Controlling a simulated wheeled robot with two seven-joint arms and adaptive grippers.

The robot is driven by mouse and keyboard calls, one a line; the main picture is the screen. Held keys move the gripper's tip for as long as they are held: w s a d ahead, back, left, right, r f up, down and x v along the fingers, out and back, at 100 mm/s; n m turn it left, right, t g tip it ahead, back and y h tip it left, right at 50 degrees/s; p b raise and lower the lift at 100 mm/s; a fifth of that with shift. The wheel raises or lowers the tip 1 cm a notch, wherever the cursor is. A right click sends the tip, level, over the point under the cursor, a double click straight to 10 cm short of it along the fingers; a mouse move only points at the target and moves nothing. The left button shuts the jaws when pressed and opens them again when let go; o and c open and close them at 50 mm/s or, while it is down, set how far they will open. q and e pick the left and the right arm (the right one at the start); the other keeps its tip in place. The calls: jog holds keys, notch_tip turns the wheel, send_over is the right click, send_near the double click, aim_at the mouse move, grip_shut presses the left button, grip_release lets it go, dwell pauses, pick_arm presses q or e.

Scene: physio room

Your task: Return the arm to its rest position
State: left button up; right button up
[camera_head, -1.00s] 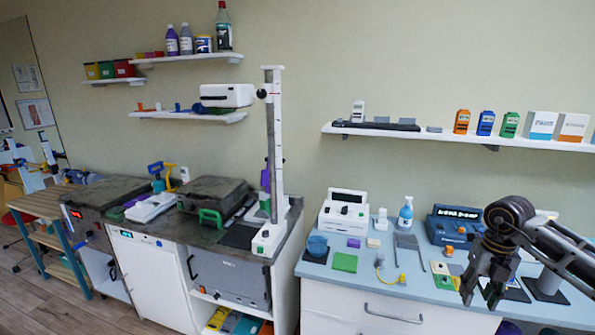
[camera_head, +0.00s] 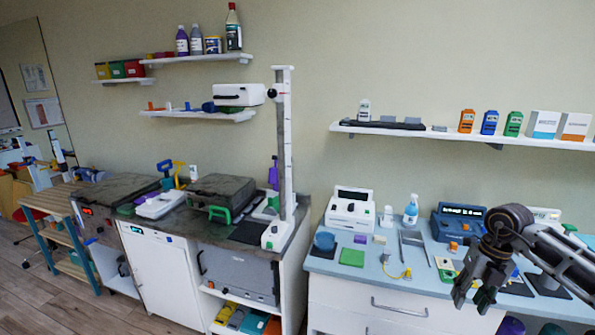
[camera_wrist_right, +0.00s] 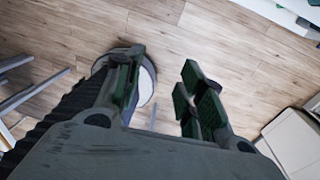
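My right gripper (camera_head: 471,299) hangs fingers down at the right of the head view, in front of the blue-topped counter. In the right wrist view its two fingers (camera_wrist_right: 160,95) stand apart with nothing between them, and wooden floor shows beyond. My right arm (camera_head: 560,255) comes in from the right edge. My left gripper is not in the head view.
The blue counter (camera_head: 340,268) holds a white device (camera_head: 350,208), a blue device (camera_head: 456,222), a spray bottle (camera_head: 411,211) and a green block (camera_head: 351,257). A dark worktop with a white column (camera_head: 285,150) stands left. Wooden floor (camera_head: 95,312) is free at lower left.

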jog(key=w+a+f+m+t+y, duration=0.3)
jog(key=w+a+f+y, duration=0.2)
jog(key=a+f+y, duration=0.15)
jog(key=w+a+f+m+t+y, duration=0.2)
jog(key=w+a+f+y, duration=0.25)
jog(key=a+f, duration=0.35)
jog(key=s+d+f+m+t+h, duration=0.1)
jog(key=d+f+m+t+h, duration=0.2)
jog(key=f+m, duration=0.65)
jog(key=s+d+f+m+t+h, duration=0.1)
jog(key=d+f+m+t+h, duration=0.25)
jog(key=f, duration=1.05)
jog(key=s+a+f+m+g+h, duration=0.1)
jog(key=s+f+m+g+h, duration=0.55)
jog(key=s+f, duration=1.7)
jog(key=s+a+f+m+g, duration=0.1)
jog(key=s+a+f+m, duration=0.1)
jog(key=s, duration=0.7)
jog(key=s+a+f+m+g, duration=0.1)
jog(key=s+a+f, duration=0.2)
jog(key=s, duration=0.6)
jog(key=s+a+f+m+g, duration=0.2)
jog(key=s+f, duration=0.3)
jog(key=s, duration=0.5)
jog(key=shift+a+m+y, duration=0.35)
jog(key=shift+a+y, duration=0.05)
